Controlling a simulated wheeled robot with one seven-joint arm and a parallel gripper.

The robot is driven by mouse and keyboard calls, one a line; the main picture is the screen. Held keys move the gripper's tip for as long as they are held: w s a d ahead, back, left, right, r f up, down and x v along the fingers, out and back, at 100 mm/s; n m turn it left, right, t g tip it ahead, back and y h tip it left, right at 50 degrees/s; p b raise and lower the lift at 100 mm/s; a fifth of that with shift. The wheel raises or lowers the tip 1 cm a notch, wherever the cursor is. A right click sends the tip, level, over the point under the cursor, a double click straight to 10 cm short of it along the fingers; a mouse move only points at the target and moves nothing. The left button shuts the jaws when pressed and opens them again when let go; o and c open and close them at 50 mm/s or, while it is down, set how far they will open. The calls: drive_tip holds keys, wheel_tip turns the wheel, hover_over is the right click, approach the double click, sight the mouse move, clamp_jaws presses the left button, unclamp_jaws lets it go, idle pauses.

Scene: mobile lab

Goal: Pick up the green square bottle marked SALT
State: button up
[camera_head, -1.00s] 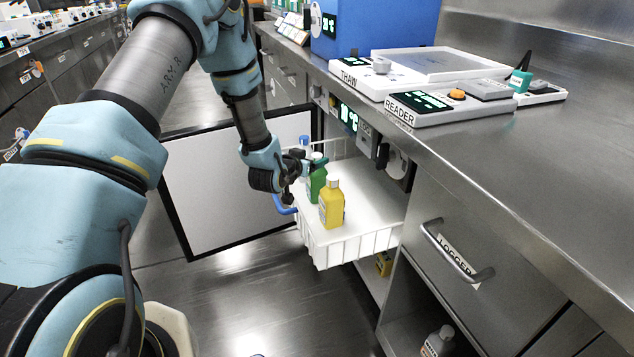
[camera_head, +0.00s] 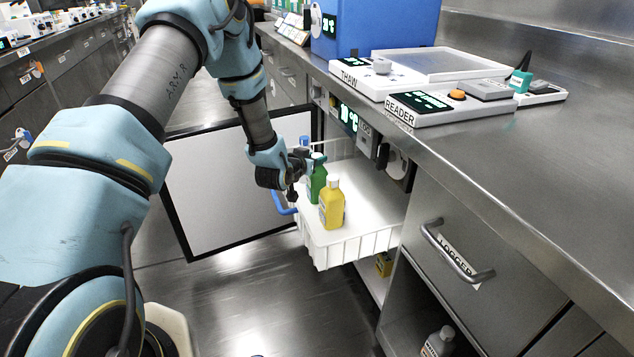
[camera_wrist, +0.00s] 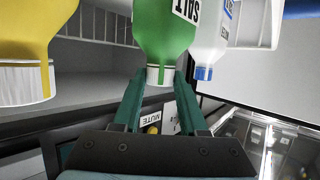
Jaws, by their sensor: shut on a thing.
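The green square bottle marked SALT (camera_head: 317,181) stands on the white pull-out tray (camera_head: 350,241). In the wrist view the green bottle (camera_wrist: 165,35) shows part of its SALT label, and its white ribbed cap (camera_wrist: 160,75) is between my two green fingers. My gripper (camera_head: 306,170) is shut on the green bottle at its cap and neck. In the wrist view my gripper (camera_wrist: 160,85) has one finger on each side of the cap. Whether the bottle's base touches the tray is hidden behind the yellow bottle.
A yellow bottle (camera_head: 332,204) stands close in front of the green one. A white bottle with a blue cap (camera_wrist: 208,45) is close on its other side. The open cabinet door (camera_head: 225,190) is to the left; the steel counter (camera_head: 520,170) overhangs at right.

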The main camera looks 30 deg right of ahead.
clamp_jaws()
idle(0.8)
